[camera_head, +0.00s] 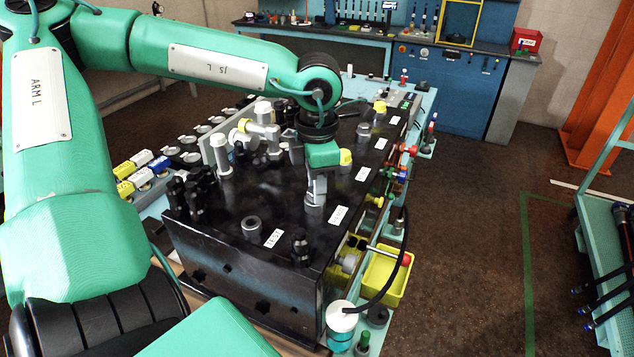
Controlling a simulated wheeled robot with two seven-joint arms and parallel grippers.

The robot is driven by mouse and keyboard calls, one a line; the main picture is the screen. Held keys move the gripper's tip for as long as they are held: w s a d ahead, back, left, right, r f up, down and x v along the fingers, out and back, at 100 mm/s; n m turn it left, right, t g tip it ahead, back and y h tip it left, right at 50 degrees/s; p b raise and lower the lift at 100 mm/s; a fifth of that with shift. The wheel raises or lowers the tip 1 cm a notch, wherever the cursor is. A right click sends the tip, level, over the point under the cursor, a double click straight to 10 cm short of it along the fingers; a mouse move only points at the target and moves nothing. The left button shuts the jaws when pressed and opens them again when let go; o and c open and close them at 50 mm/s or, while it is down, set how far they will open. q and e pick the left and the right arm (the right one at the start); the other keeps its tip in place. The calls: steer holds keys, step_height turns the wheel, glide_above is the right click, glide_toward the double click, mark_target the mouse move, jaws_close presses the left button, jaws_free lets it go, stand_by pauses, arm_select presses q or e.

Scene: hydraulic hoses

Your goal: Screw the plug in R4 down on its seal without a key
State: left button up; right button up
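My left arm reaches in from the left and bends down over the black manifold block (228,225). My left gripper (317,178) points straight down at a grey metal fitting (315,198) on the block's top, near the right edge. The gripper is at the top of this fitting. The fingers and fitting blend together, so I cannot tell whether they grip it. White label plates (339,216) lie beside the ports, but their print is too small to read surely, so I cannot confirm which port is R4. My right gripper is not in view.
Another grey port fitting (251,226) and black fittings (301,247) stand on the block, with yellow-capped fittings (345,157) behind. A yellow bin (384,277) and a white-lidded container (341,316) with a black hose stand at the right side. Open floor lies further right.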

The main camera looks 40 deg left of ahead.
arm_select(q)
steer(key=shift+f+m+b, duration=0.1)
steer(key=shift+m+b, duration=0.4)
steer(key=shift+m, duration=0.2)
jaws_close()
steer(key=m+b, duration=0.1)
steer(key=m, duration=0.2)
steer(key=shift+m+b, duration=0.3)
steer(key=shift+m, duration=0.1)
steer(key=shift+s+d+m, duration=0.1)
steer(key=shift+m, duration=0.4)
